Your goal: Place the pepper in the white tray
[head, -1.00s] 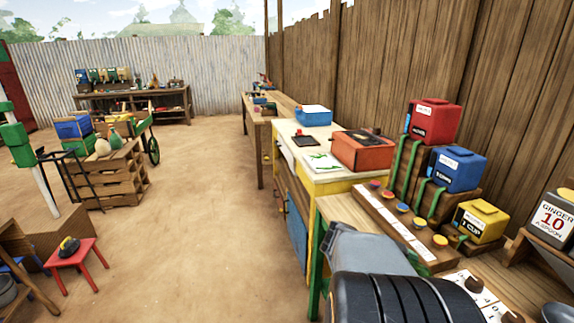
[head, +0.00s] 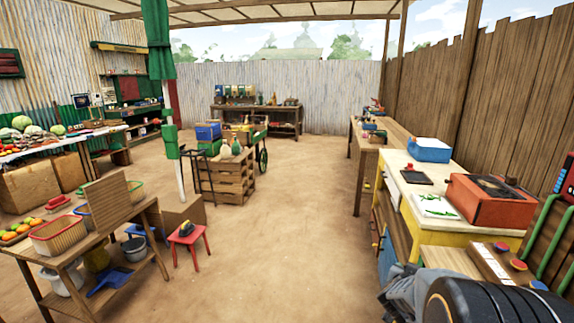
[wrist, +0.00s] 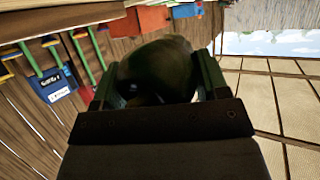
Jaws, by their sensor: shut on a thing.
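My gripper (wrist: 158,82) is shut on a dark, rounded thing (wrist: 155,68) in the wrist view. My arm is at the lower right of the head view, and the fingers cannot be made out there.
An orange-red box (head: 487,203), a blue box with a white top (head: 429,150) and a dark flat tablet (head: 416,177) share the counter. A red stool (head: 187,240) and a wooden table with baskets (head: 115,240) stand left. The dirt floor between is open.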

